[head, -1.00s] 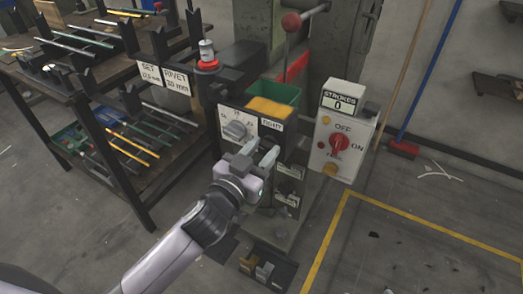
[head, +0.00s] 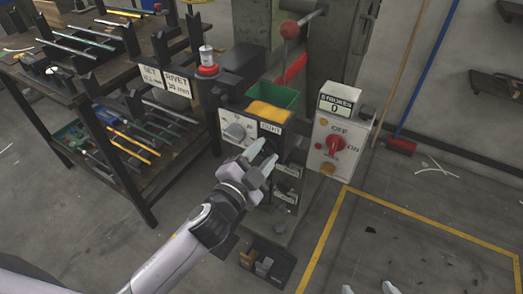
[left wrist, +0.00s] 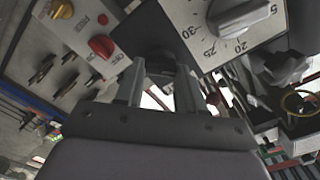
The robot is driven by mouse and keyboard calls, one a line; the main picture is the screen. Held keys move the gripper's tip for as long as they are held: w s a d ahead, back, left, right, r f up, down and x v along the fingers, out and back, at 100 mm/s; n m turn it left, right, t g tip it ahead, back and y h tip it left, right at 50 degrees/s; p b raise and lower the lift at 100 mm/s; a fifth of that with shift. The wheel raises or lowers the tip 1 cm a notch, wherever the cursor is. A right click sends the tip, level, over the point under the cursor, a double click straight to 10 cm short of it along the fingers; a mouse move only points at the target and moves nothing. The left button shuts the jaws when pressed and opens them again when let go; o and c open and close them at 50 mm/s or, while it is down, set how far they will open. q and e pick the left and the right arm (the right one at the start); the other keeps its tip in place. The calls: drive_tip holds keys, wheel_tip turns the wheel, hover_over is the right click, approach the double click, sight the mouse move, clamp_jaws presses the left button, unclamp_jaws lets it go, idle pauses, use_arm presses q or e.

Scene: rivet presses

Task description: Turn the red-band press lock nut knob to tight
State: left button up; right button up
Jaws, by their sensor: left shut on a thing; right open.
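The red-band press (head: 291,68) stands in the middle of the head view, with a red stripe on its frame and a red ball on its lever. Its front panel carries a grey setting dial (head: 236,131) and, to the right, a label (head: 270,128) that appears to read TIGHT. My left gripper (head: 263,156) is below that label, shut on the dark lock nut knob (left wrist: 160,66), which shows between the fingers in the left wrist view. In the head view the fingers mostly hide the knob. My right gripper (head: 369,289) is open and empty at the bottom edge.
A control box (head: 337,135) with a red OFF/ON switch and a stroke counter at 0 stands just right of the panel. A green bin (head: 284,95) sits above the panel. A rack of rods (head: 112,140) stands left.

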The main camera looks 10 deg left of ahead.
use_arm(q)
drive_tip(key=m+p, duration=0.1)
drive_tip(key=m, duration=0.3)
drive_tip(key=shift+m, duration=0.3)
drive_tip(key=shift+d+f+m, duration=0.1)
drive_tip(key=shift+f+m, duration=0.05)
drive_tip(key=shift+m, duration=1.75)
drive_tip(key=o, duration=1)
drive_tip(key=shift+o, duration=0.2)
drive_tip(key=shift+s, duration=0.1)
drive_tip(key=v, duration=0.7)
